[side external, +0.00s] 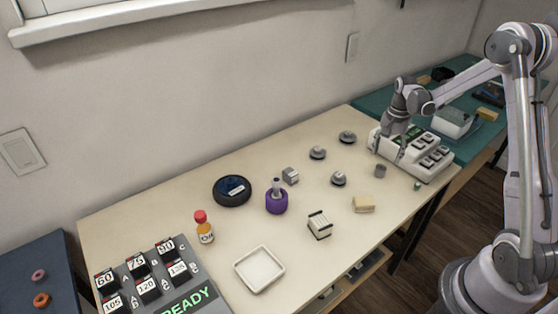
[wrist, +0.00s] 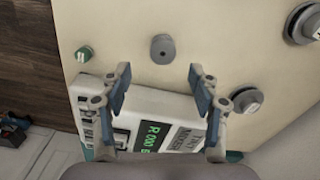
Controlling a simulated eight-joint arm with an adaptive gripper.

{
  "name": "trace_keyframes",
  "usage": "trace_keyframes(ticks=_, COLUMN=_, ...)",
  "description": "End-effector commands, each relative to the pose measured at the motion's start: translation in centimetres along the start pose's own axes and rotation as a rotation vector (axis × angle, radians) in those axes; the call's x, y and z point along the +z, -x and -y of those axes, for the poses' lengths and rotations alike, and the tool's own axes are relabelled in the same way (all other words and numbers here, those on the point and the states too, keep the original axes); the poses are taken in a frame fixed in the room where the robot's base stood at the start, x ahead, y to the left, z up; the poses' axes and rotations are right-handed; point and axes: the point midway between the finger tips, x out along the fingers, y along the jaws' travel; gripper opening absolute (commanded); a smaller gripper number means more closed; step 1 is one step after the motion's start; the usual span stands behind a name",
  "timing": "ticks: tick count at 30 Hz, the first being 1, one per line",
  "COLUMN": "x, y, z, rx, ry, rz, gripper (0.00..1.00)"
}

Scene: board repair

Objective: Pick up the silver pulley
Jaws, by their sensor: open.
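A small grey cylinder with a dark hole in its top (wrist: 163,48) stands on the table, ahead of my fingertips in the wrist view. It also shows in the side external view (side external: 380,171), beside the white instrument. Several grey stepped discs stand farther off, one (side external: 347,137) near the back edge; it also shows at right in the wrist view (wrist: 245,100). I cannot tell for certain which grey part is the silver pulley. My gripper (wrist: 160,72) is open and empty, fingers apart, above the instrument; it also shows in the side external view (side external: 402,153).
The white instrument (side external: 418,151) with keys and a green display lies under my gripper. A green-topped knob (wrist: 84,54) stands near the table edge.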

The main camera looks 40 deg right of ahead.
Motion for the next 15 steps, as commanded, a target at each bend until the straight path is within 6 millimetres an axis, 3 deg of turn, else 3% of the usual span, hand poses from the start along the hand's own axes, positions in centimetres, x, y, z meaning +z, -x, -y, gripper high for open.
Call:
trace_keyframes(ticks=8, x=0.1, y=-2.0, z=0.1, rx=0.000, ry=0.002, rz=0.000, gripper=0.62)
trace_keyframes(ticks=15, x=0.1, y=-5.2, z=0.4, rx=-0.001, ry=0.001, rz=-0.001, gripper=0.62)
